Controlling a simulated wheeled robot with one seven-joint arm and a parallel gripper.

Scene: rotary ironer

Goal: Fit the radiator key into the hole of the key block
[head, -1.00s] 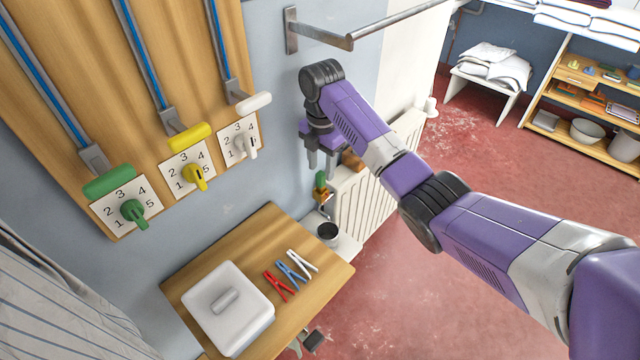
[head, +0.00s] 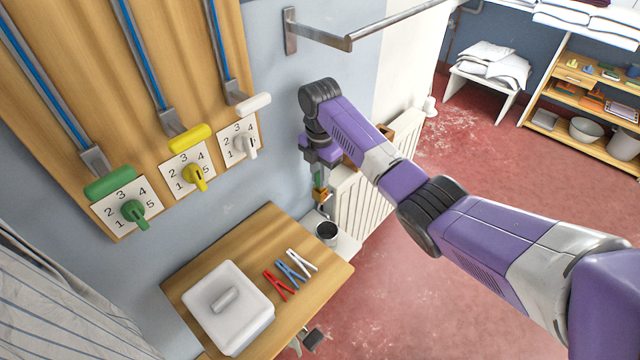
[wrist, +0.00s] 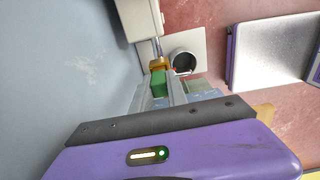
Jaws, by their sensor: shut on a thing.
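A small green handle, which looks like the radiator key (head: 319,179), stands above a brass fitting (head: 321,195) at the left end of the radiator. My gripper (head: 319,172) is over it, pointing down, with its fingers shut on the green part. In the wrist view the green key (wrist: 158,84) sits between the fingers of my gripper (wrist: 160,92), and the brass fitting (wrist: 158,64) is just beyond, seemingly touching it. A wooden block (head: 387,132) at the radiator's top, partly behind my arm, may be the key block. Its hole cannot be made out.
A white radiator (head: 365,195) stands close by along the wall. A metal cup (head: 327,233) sits below the fitting. A metal rail (head: 350,35) juts out above.

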